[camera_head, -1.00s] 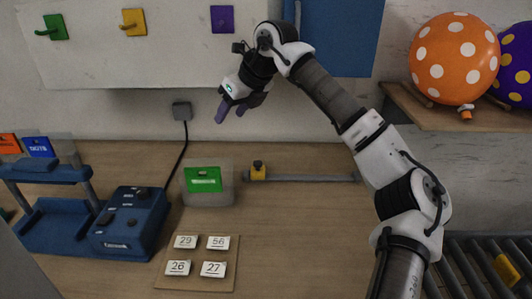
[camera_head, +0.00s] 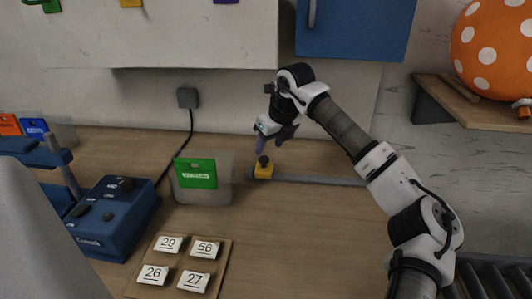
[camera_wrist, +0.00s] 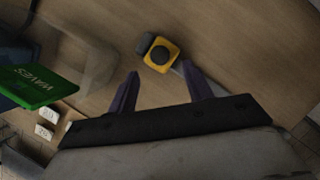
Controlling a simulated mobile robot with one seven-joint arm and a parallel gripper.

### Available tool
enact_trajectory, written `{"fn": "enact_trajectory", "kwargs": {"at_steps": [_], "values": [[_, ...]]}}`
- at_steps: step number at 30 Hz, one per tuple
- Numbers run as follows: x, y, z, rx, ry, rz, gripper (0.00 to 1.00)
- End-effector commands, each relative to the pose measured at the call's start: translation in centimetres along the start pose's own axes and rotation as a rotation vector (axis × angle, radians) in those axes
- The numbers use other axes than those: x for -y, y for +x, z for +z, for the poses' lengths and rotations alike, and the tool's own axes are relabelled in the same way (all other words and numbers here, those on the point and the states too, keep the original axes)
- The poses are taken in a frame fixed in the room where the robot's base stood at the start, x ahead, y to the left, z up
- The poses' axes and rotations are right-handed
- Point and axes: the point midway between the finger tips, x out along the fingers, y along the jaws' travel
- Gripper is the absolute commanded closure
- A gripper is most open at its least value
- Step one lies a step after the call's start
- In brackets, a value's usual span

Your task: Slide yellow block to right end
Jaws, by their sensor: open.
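The yellow block (camera_head: 263,168) with a dark knob on top sits at the left end of a grey rail (camera_head: 320,180) on the table. In the wrist view the yellow block (camera_wrist: 160,55) lies just beyond the fingertips, between their lines, with its dark round knob facing the camera. My gripper (camera_head: 266,146) is open and empty, pointing down just above the block in the head view. Its two purple fingers show spread apart in the wrist view (camera_wrist: 160,77). I cannot tell from the head view whether a fingertip touches the knob.
A clear box with a green card (camera_head: 196,174) stands close left of the block. A blue machine (camera_head: 112,215) and a board (camera_head: 220,255) with several numbered tiles are further left and in front. A shelf (camera_head: 490,112) holds an orange dotted balloon at right.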

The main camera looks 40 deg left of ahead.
Motion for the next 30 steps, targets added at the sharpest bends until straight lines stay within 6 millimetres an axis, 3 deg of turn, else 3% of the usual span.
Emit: {"fn": "enact_trajectory", "kwargs": {"at_steps": [3, 9, 21, 30], "values": [[-0.1, 2.2, 0.1, 0.000, -0.001, 0.004, 0.49], [0.0, 4.7, 0.1, 0.001, 0.000, 0.002, 0.49], [0.0, 5.4, 0.1, 0.001, -0.001, 0.000, 0.49], [0.0, 5.4, 0.0, 0.001, -0.001, 0.000, 0.89]]}}
